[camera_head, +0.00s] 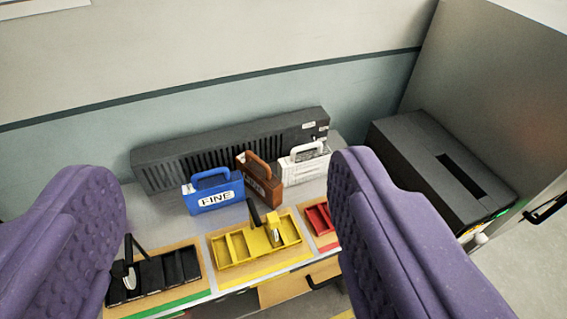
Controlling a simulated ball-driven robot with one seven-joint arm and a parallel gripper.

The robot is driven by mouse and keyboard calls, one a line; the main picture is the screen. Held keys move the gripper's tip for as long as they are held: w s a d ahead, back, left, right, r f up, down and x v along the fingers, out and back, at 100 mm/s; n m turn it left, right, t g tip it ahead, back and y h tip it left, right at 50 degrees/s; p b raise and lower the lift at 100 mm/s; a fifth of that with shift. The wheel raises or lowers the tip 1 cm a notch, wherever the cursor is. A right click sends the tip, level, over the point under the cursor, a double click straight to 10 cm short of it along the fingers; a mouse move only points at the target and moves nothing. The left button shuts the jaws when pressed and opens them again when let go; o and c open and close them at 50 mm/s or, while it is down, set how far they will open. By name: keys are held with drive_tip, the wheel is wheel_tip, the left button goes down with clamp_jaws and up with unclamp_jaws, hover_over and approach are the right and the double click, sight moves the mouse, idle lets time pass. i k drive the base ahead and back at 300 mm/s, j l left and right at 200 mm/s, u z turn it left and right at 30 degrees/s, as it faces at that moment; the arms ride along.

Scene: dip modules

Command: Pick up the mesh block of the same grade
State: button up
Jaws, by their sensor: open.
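My gripper (232,225) is open, with its two purple textured fingers at the lower left and lower right of the view and nothing between them. Beyond the fingertips stand three handled blocks on a grey bench. The blue block (213,197) has a white label reading "FINE". The brown block (260,182) stands to its right; its label is too small to read for sure. The white block (305,166) stands furthest right, partly hidden by the right finger, with no grade readable on it.
A long black slotted unit (231,147) lies behind the blocks against the wall. In front are a black tray (158,280), a yellow compartment tray (258,243) with a tool, and a red tray (319,219). A dark box (440,165) stands at right.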

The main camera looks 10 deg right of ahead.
sight(200, 197)
drive_tip(key=i+l, duration=0.1)
drive_tip(key=i, duration=0.5)
drive_tip(key=i+l, duration=0.15)
drive_tip(key=i, duration=0.4)
drive_tip(key=i+l, duration=0.1)
drive_tip(key=i, duration=0.5)
